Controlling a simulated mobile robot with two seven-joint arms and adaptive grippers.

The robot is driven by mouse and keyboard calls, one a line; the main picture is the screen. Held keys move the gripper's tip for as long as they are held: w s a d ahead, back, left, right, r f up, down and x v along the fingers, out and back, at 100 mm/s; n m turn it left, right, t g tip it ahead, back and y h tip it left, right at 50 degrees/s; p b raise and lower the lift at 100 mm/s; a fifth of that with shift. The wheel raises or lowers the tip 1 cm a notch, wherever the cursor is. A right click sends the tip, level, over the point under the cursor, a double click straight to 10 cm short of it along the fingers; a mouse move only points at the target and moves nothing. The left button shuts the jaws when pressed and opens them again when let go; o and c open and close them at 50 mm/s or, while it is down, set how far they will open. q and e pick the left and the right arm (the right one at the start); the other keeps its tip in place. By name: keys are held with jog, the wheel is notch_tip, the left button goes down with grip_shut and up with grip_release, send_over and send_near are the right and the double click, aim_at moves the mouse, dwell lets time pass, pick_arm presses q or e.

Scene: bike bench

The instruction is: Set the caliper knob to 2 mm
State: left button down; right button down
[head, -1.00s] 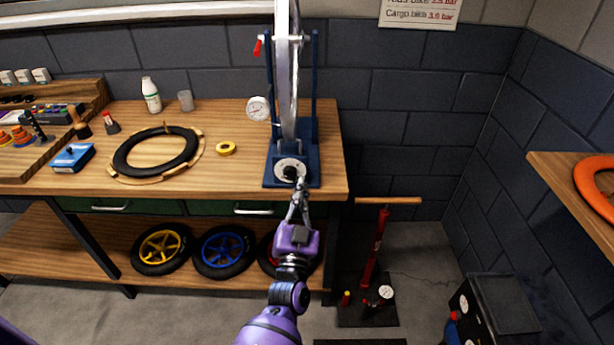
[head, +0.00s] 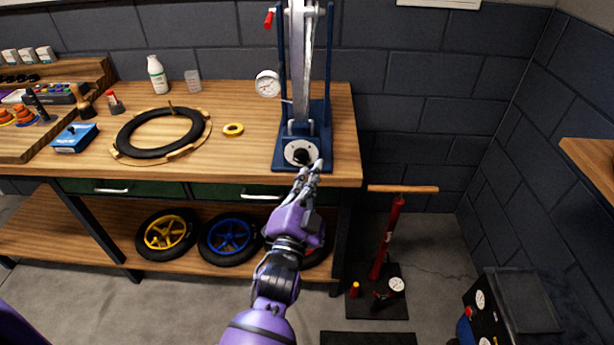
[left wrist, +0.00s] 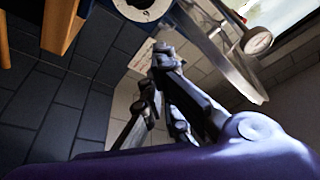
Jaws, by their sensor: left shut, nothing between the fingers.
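The caliper knob (head: 301,156) is a small black knob on a white round dial plate (head: 292,150) at the front of the blue wheel stand (head: 325,145). The dial's setting is too small to read. In the left wrist view, part of the white dial plate (left wrist: 143,9) shows at the top edge. My left gripper (head: 312,169) is shut and empty, just below and to the right of the knob; it seems apart from it. Its fingers also show in the left wrist view (left wrist: 158,72). My right gripper is in neither view.
The stand is at the right end of the wooden bench (head: 235,165), holding an upright wheel (head: 300,70). A round gauge (head: 267,84) is beside it. A tyre (head: 158,133) and yellow tape (head: 233,130) lie to the left. A red pump (head: 390,235) stands on the floor at right.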

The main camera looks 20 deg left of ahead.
aim_at(301, 158)
pick_arm(q)
jog(key=p+x, duration=0.1)
jog(key=x, duration=0.7)
jog(key=a+f, duration=0.1)
jog(key=s+a+f, duration=0.1)
jog(key=f, duration=0.1)
jog(key=shift+s+a+f, duration=0.2)
jog(key=shift+a, duration=0.15)
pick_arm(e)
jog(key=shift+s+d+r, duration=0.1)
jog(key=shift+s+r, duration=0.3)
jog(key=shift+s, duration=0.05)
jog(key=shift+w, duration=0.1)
